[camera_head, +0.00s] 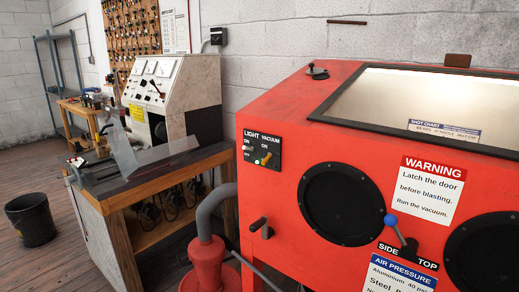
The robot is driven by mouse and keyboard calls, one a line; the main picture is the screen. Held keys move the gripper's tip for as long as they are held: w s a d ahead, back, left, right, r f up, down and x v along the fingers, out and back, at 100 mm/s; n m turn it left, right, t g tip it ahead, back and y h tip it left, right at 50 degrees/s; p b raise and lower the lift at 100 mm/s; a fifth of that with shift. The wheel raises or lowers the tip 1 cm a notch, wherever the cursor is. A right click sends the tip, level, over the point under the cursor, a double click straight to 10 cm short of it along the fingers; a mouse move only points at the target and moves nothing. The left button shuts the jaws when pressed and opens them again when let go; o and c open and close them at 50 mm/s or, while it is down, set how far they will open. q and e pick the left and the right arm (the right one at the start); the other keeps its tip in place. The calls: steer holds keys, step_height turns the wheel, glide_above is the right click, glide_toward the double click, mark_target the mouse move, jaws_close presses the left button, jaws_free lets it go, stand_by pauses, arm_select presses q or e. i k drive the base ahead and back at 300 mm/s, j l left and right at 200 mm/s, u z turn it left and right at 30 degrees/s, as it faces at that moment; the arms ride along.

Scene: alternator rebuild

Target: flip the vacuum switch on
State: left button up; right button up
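The vacuum switch (265,159) is a small yellow toggle lever under the word VACUUM. It sits on a black switch plate (277,146) at the upper left of the red blasting cabinet's (285,200) front. Its lever looks slanted; I cannot tell for sure whether it is on or off. The light switch (247,149), a pale one, is just left of it, under the word LIGHT. Neither of my grippers is in the head view, and nothing covers the switch plate.
A black handle (261,227) sticks out below the switches. A blue-knobbed lever (391,220) stands between two black arm ports. A grey hose (213,205) and red cyclone (208,262) stand left of the cabinet. A wooden bench (128,213) holds a test machine.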

mark_target(270, 154)
steer(key=i+j+z, duration=0.1)
steer(key=z, duration=0.3)
steer(key=j+z, duration=0.4)
steer(key=j+u, duration=0.4)
steer(key=j, duration=0.4)
steer(key=i+j+u, duration=0.15)
steer(key=j+u, duration=0.2)
steer(key=j, duration=0.45)
